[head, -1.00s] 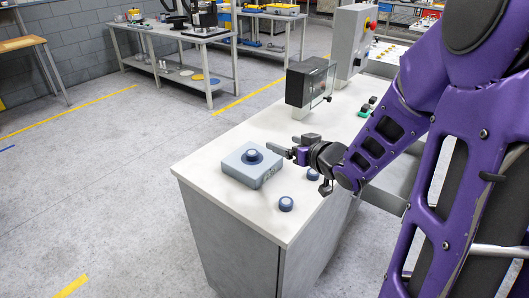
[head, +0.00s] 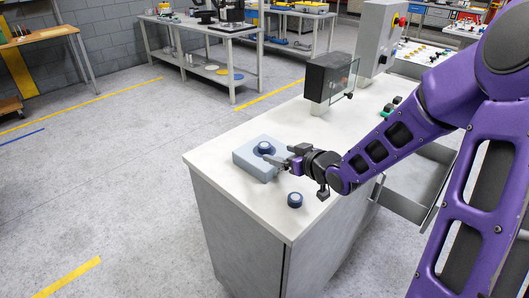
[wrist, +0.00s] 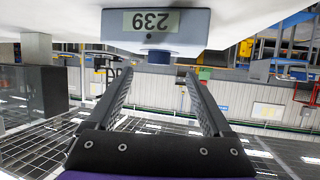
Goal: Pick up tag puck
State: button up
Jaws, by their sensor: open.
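One round dark-blue puck (head: 265,148) sits on top of a grey-blue box (head: 247,160) on the counter. A second similar puck (head: 295,200) lies on the bare counter near its front edge. I cannot tell which is the tag puck. My gripper (head: 284,157) is open and empty, with its fingers right beside the puck on the box. The wrist view is upside down: the box (wrist: 115,37) shows a display reading 239, and its puck (wrist: 158,56) is centred just beyond the open fingers (wrist: 156,76). I see no contact.
The white counter (head: 225,145) has free room around the box. A black box with a clear panel (head: 328,78) and a grey control cabinet (head: 380,40) stand farther back. A drawer (head: 405,200) is open on the right side, below my arm.

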aim_at(268, 148)
jog(key=b+x, duration=0.1)
jog(key=x, duration=0.6)
jog(key=shift+w+r, duration=0.15)
jog(key=shift+w, duration=0.05)
jog(key=shift+c, duration=0.2)
grip_shut()
